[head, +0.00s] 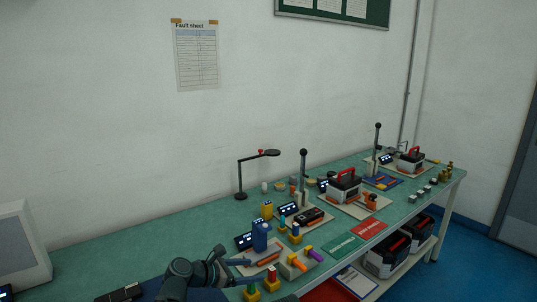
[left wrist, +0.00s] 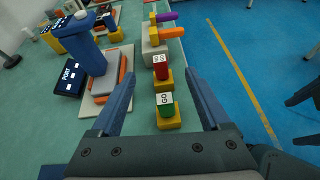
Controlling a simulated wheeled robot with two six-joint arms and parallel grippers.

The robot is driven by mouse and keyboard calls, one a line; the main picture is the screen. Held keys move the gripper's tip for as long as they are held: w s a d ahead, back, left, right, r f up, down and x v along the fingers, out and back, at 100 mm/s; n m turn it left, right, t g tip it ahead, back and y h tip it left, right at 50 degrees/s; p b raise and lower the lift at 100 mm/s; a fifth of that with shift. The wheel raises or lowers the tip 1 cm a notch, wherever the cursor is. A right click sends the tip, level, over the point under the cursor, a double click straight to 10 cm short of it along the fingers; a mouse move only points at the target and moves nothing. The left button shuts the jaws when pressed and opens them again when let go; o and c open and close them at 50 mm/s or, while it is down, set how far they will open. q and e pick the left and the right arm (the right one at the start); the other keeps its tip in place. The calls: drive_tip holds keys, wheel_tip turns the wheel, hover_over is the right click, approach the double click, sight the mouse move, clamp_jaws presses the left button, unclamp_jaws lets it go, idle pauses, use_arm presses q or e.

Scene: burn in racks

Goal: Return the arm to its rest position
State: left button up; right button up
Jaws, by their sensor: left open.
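My left gripper (head: 246,274) is at the bottom of the head view, over the front part of the green-topped bench (head: 120,254). In the left wrist view its two fingers (left wrist: 165,105) are spread apart with nothing held between them. Beyond and below the fingers, a green GO block (left wrist: 166,105) and a red block (left wrist: 161,68) stand on yellow bases. A blue upright post (left wrist: 84,42) on a grey and orange device stands left of the fingers, apart from them.
A display marked PORT (left wrist: 70,76) stands beside the blue post. A lamp (head: 240,178), levers and toolbox-like units (head: 344,188) stand farther along the bench. Green and red mats (head: 341,244) lie near its front edge. The bench's left part is mostly clear; blue floor lies beyond the edge.

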use_arm(q)
drive_tip(key=shift+s+d+f+m, duration=0.1)
drive_tip(key=shift+d+f+m, duration=0.15)
drive_tip(key=shift+m, duration=0.15)
drive_tip(key=s+d+m+g, duration=0.1)
drive_tip(key=m, duration=0.1)
drive_tip(key=s+d+f+m+g+y+p, duration=0.1)
drive_tip(key=s+m, duration=0.1)
drive_tip(key=s+d+f+m+g+p, duration=0.1)
drive_tip(key=s, duration=0.1)
drive_tip(key=shift+f+m+y, duration=0.1)
drive_tip(key=shift+m+y, duration=0.3)
drive_tip(key=s+a+m+g+y+p, duration=0.2)
drive_tip(key=s+m+y, duration=0.3)
drive_tip(key=s+m, duration=0.3)
drive_tip(key=s+a+f+m+g+y+p, duration=0.1)
drive_tip(key=s+m+y+p, duration=0.3)
drive_tip(key=s+m, duration=0.4)
drive_tip(key=m+g+y, duration=0.1)
drive_tip(key=m, duration=0.4)
drive_tip(key=shift+s+a+f+g+y+p, duration=0.2)
drive_tip(key=shift+s+a+g+y+p, duration=0.1)
drive_tip(key=shift+a+p, duration=0.1)
